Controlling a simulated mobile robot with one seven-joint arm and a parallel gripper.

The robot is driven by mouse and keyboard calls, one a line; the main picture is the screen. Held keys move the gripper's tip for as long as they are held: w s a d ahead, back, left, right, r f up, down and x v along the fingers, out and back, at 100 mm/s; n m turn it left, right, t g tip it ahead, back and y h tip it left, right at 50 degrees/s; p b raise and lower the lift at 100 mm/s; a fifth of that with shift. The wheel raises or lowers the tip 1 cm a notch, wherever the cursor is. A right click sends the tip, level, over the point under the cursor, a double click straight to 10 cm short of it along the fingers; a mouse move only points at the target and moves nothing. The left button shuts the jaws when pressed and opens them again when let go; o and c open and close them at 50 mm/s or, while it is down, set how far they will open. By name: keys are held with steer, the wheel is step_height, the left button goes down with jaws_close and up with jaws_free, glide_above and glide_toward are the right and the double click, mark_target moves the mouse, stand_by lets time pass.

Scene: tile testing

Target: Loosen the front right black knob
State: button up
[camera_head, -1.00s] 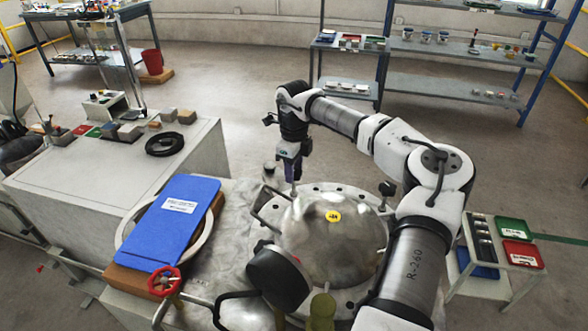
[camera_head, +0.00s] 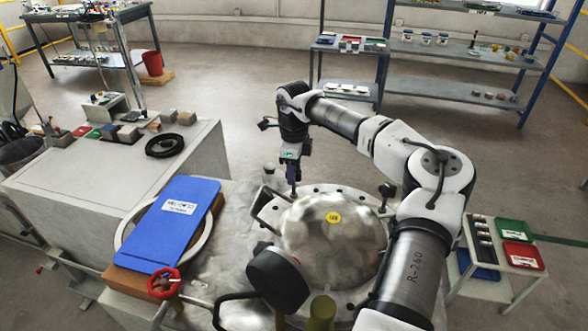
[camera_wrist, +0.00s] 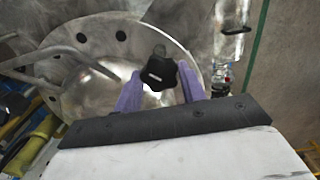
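A black star-shaped knob (camera_wrist: 158,70) shows in the wrist view, beside the shiny metal dome. My gripper (camera_wrist: 160,76) has two purple fingers, spread apart with the knob between their tips. A gap shows between the knob and each finger, so it is not clamped. In the head view my gripper (camera_head: 293,188) points down at the far left rim of the dome (camera_head: 330,235). Other black knobs stand at the right rim (camera_head: 388,188) and the upper left (camera_head: 268,169). I cannot tell from the head view which knob is between the fingers.
A large black round part (camera_head: 278,278) stands at the dome's near left. A blue board (camera_head: 170,222) lies left of it, with a red handwheel (camera_head: 163,283) in front. A small cart with trays (camera_head: 505,240) stands at the right.

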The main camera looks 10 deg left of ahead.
steer(key=o, duration=0.4)
step_height(320, 180, up, 14)
steer(key=b, duration=0.2)
steer(key=shift+b, duration=0.3)
